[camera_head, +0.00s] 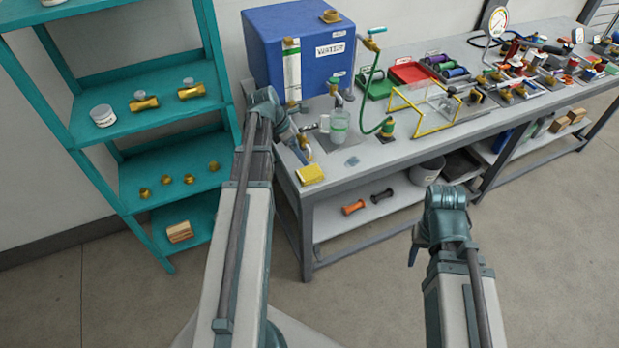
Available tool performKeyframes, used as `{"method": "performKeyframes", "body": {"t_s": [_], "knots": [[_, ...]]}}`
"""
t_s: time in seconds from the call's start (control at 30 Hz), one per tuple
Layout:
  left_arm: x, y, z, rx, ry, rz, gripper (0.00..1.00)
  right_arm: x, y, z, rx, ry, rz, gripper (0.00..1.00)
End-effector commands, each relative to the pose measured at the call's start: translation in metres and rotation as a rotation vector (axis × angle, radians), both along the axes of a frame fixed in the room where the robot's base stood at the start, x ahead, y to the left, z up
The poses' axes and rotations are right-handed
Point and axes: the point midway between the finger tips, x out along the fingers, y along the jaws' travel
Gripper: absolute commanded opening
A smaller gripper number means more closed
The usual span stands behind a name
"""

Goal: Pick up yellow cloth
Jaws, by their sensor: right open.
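The yellow cloth (311,173) lies as a small folded pad on the grey workbench (370,163), at its front left corner. My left gripper (302,152) points down just behind the cloth, seemingly a little apart from it. Its fingers are small and partly hidden by my wrist, so its opening is unclear. My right gripper (414,254) hangs low in front of the bench, open and empty, well away from the cloth.
A clear measuring jug (339,127) stands under a tap close behind the cloth. A blue water tank (300,52), green hose (371,85) and yellow frame (418,110) stand on the bench. A teal shelf (150,125) is at left. The floor in front is clear.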

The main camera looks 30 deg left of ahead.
Motion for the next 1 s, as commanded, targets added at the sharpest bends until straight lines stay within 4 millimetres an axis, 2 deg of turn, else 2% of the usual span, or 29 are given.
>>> {"method": "performKeyframes", "body": {"t_s": [0.03, 0.33, 0.43, 0.73, 1.0], "knots": [[0.003, -0.002, -0.014, 0.0, 0.0, -0.001, 1.0, 0.0, 0.0, -0.014, 0.0, 0.0, 0.0, 0.5], [0.016, -0.012, -0.055, 0.002, 0.0, -0.003, 1.0, 0.0, 0.0, -0.055, 0.0, 0.0, -0.001, 0.5], [0.019, -0.014, -0.062, 0.002, 0.0, -0.001, 1.0, 0.0, 0.0, -0.062, 0.0, 0.0, -0.001, 0.5], [0.019, -0.015, -0.064, 0.002, 0.0, -0.001, 1.0, 0.0, 0.0, -0.064, 0.0, 0.0, -0.001, 0.5], [0.021, -0.017, -0.093, 0.001, 0.0, -0.002, 1.0, 0.0, 0.0, -0.093, 0.0, 0.0, -0.001, 0.5]]}}
